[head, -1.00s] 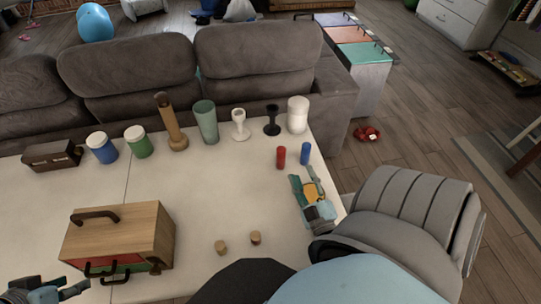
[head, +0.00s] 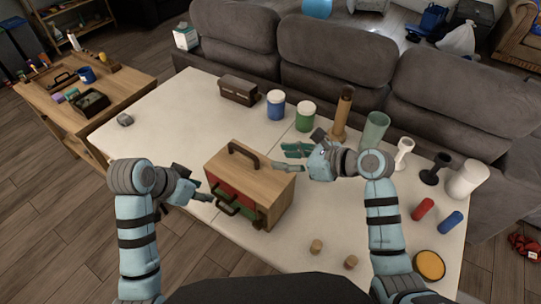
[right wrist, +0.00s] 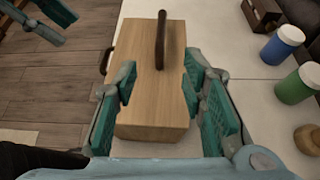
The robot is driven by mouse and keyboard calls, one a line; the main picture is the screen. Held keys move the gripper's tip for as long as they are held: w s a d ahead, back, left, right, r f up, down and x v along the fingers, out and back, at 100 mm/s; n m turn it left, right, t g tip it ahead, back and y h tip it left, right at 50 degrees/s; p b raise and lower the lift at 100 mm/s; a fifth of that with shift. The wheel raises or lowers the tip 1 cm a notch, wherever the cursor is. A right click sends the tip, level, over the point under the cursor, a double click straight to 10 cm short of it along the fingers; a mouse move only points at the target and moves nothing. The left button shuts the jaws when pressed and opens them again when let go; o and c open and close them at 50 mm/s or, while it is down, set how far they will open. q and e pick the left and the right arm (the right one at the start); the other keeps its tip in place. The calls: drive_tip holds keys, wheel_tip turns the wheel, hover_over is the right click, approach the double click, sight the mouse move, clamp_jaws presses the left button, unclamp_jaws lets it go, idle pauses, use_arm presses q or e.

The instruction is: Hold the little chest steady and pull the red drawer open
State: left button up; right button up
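The little wooden chest (head: 272,183) stands on the white table with a dark handle (head: 243,152) on top. Its front faces lower left, with the red drawer (head: 222,188) above a green one; dark pulls show, and both drawers look shut. My left gripper (head: 203,190) is just left of the red drawer's front, seemingly empty. It also shows in the right wrist view (right wrist: 48,22), its fingers apart. My right gripper (head: 290,159) is at the chest's far right side. In the right wrist view its open fingers (right wrist: 160,98) frame the chest; contact cannot be told.
A dark box (head: 238,90), a blue jar (head: 275,105) and a green jar (head: 305,115) stand behind the chest. Two corks (head: 333,254) lie in front right. Cups and cylinders stand farther right.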

sight(255, 156)
drive_tip(key=x, duration=1.2)
drive_tip(key=shift+w+a+f, duration=0.15)
drive_tip(key=shift+a+f, duration=0.05)
drive_tip(key=shift+a, duration=0.15)
